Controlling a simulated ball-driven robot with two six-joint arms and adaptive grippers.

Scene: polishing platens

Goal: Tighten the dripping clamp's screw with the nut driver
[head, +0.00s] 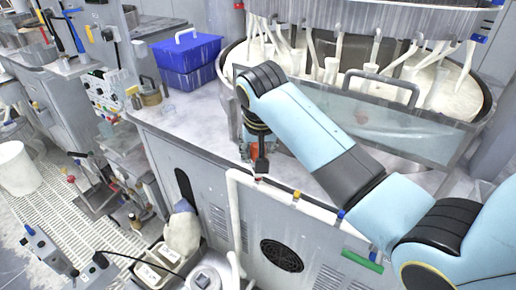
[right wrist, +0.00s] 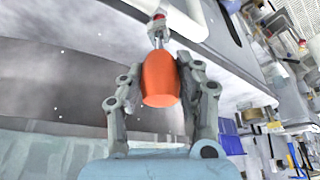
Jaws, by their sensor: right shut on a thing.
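My right gripper (head: 258,150) hangs over the front edge of the polishing machine's bench, small and partly hidden by its wrist in the head view. In the right wrist view, my right gripper (right wrist: 160,88) is shut on the orange handle of the nut driver (right wrist: 160,78). The driver's metal shaft points away from the gripper to a clamp with a red part (right wrist: 158,16) on a white pipe (right wrist: 185,15). That red-marked clamp (head: 260,179) is just below the gripper in the head view. Whether the driver sits on the screw cannot be told. No drip shows clearly. My left gripper is not in view.
A yellow-orange fitting (head: 297,195) and a blue fitting (head: 340,213) are farther right along the white pipe. A clear splash guard (head: 400,125) stands before the platen at right.

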